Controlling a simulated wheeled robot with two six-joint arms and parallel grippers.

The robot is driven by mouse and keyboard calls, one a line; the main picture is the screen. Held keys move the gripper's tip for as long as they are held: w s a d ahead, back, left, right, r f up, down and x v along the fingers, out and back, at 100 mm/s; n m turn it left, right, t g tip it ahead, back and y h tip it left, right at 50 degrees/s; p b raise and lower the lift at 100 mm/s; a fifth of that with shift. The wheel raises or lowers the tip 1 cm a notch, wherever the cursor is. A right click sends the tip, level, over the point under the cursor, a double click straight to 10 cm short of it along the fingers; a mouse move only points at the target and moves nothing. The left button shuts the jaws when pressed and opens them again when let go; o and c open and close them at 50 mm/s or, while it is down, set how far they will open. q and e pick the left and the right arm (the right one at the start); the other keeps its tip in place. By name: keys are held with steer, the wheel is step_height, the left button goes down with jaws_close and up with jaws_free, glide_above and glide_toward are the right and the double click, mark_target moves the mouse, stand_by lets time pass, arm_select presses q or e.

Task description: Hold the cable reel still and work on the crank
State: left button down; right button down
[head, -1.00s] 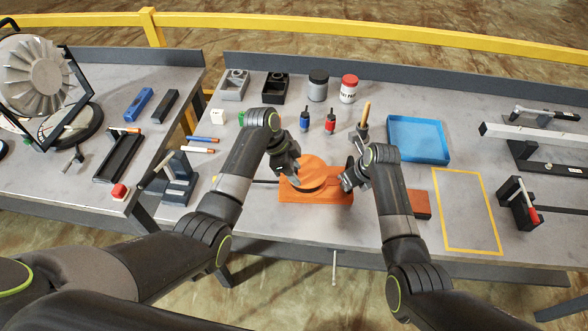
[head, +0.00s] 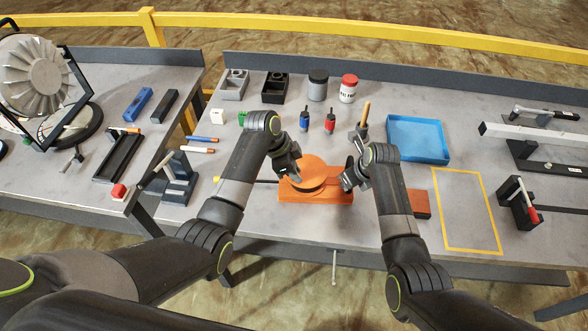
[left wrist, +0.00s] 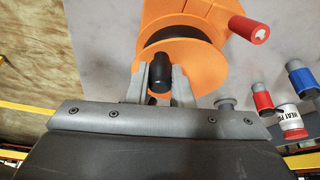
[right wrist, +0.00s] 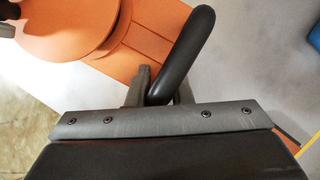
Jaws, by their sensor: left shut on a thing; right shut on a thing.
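The orange cable reel (head: 315,197) sits on the main bench, with a flat base and a round disc (head: 309,171) on top. My left gripper (head: 295,172) is over the left part of the disc. In the left wrist view its fingers close on the black crank knob (left wrist: 160,73) on the disc. My right gripper (head: 350,181) is at the right end of the base. In the right wrist view it is shut on the reel's thick black handle (right wrist: 185,55).
A blue tray (head: 418,139), small bottles (head: 330,122) and a red-lidded jar (head: 348,90) stand behind. A red-brown block (head: 420,205) lies right of my right arm, before a clear yellow-outlined area (head: 465,210).

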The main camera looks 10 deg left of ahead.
mark_target(309, 180)
arm_select(q)
steer(key=d+n, duration=0.1)
steer(key=n, duration=0.1)
steer(key=n+t, duration=0.1)
steer(key=n, duration=0.1)
steer(key=shift+s+d, duration=0.35)
steer(key=shift+s, duration=0.05)
steer(key=shift+s+d+n+t+y, duration=0.1)
steer(key=shift+d+n+t+y, duration=0.3)
steer(key=shift+n, duration=0.6)
steer(key=shift+d+n+t+y, duration=0.35)
steer(key=shift+n+t+y, duration=0.05)
steer(key=shift+n, duration=0.6)
steer(key=c, duration=1.3)
jaws_free()
steer(key=shift+r, duration=0.15)
steer(key=v, duration=1.1)
steer(key=shift+a+r, duration=0.1)
steer(key=shift+r, duration=0.25)
